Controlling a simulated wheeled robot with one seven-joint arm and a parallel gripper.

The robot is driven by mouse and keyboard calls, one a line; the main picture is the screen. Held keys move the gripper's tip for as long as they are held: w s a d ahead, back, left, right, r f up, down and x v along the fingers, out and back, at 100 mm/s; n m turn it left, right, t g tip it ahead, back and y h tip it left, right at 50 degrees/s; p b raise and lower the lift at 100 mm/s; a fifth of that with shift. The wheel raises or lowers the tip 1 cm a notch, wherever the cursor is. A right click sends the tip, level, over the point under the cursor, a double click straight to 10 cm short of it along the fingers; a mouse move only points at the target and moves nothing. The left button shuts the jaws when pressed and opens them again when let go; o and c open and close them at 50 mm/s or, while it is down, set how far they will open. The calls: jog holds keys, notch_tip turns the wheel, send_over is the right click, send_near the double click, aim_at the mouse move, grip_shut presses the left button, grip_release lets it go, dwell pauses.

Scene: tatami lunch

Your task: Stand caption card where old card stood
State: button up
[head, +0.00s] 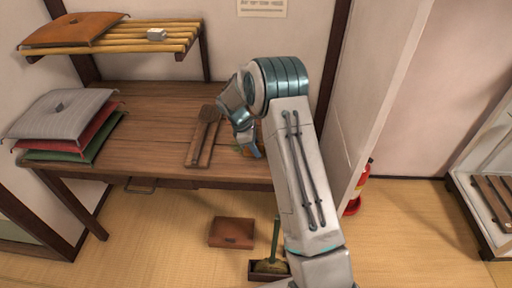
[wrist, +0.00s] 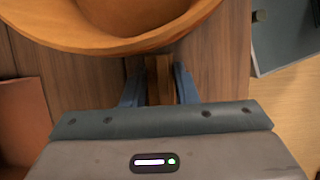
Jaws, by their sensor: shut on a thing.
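My gripper (wrist: 158,84) is low over the wooden table, its two blue fingers shut on a narrow brown wood-coloured piece (wrist: 159,78). I cannot tell from its visible edge whether this is the caption card. An orange-brown bowl (wrist: 110,42) is just beyond the fingers in the wrist view, and its rim is very close to the held piece. In the head view my gripper (head: 252,150) is at the table's right part, and my arm hides most of that spot. No card with readable text shows on the table.
A wooden board with a ladle-like utensil (head: 203,137) lies left of my gripper on the table (head: 150,110). Stacked cushions (head: 62,115) fill the table's left end. A slatted shelf (head: 120,42) holds another cushion and a small pale block (head: 157,34).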

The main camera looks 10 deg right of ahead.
jog(key=shift+f, duration=0.1)
jog(key=o, duration=0.9)
jog(key=shift+o, duration=0.2)
